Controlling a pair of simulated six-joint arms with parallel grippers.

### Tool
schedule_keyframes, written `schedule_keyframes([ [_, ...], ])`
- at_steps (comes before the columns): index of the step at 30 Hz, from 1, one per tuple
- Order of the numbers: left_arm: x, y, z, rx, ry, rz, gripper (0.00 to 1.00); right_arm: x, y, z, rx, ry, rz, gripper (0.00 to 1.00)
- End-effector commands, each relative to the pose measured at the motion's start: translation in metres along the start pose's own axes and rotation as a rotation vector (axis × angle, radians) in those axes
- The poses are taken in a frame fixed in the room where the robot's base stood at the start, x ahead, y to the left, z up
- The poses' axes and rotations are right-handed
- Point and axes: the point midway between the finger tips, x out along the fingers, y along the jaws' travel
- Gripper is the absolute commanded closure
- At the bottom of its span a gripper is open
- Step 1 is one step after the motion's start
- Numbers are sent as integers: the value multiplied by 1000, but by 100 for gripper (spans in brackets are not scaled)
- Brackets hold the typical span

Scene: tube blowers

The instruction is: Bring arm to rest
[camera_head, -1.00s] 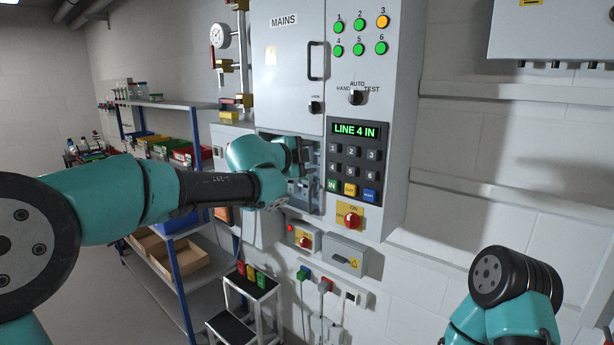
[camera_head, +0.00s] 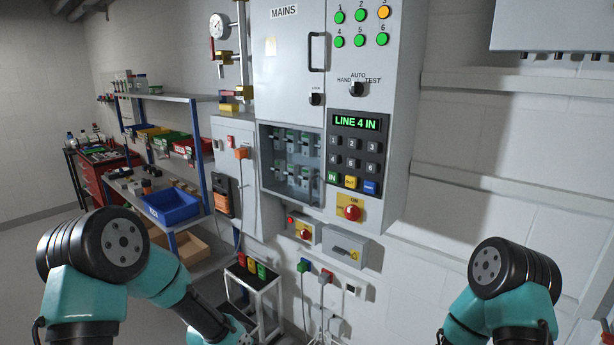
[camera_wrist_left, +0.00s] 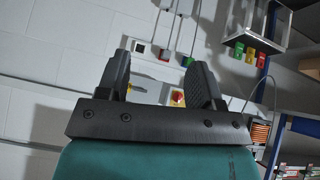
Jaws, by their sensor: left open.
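My left arm (camera_head: 105,255) is folded low at the lower left of the head view, away from the grey cabinet. Its gripper does not show in the head view. In the left wrist view my left gripper (camera_wrist_left: 158,82) is open, with nothing between its two dark fingers. My right arm (camera_head: 505,290) stands at the lower right of the head view, and its gripper is out of the picture.
The grey MAINS cabinet (camera_head: 288,70) has a recess with several modules (camera_head: 292,165). Its display (camera_head: 356,122) reads LINE 4 IN. The floor at far left is clear.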

Motion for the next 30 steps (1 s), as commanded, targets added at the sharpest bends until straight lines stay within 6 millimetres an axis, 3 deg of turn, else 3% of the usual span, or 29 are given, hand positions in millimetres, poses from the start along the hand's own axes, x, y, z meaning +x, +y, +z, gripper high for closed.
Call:
schedule_keyframes([
  [1,4,2,32,-77,-44,6,40,0,0,0,0,0,0,100],
  [9,-4,31,188,-510,-276,-5,40,0,0,0,0,0,0,100],
  [13,-17,50,241,-673,-368,-26,40,0,0,0,0,0,0,100],
  [18,-27,62,270,-767,-422,-43,40,0,0,0,0,0,0,100],
  [30,-27,62,270,-770,-423,-44,40,0,0,0,0,0,0,100],
])
